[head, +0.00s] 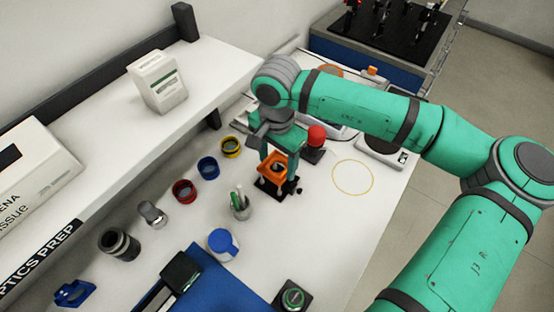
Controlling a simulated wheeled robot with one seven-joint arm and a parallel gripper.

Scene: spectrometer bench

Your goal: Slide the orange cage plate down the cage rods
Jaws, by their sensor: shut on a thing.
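The orange cage plate (268,172) is near the middle of the bench, directly under my gripper (275,158). My gripper points down and its fingers are shut on the plate. The plate appears to sit around the cage rods (291,188), whose pale lower ends show beneath it. The rods rise from a dark base (268,188) on the white bench. My gripper hides the upper rods and part of the plate, so I cannot tell how far the plate is above the base.
A pen cup (241,208) stands close in front. Red (184,191), blue (208,167) and yellow (230,147) rings lie to the left. A red ball (316,135) on a dark block is just behind on the right. Bare bench with a thin yellow ring (353,162) lies right.

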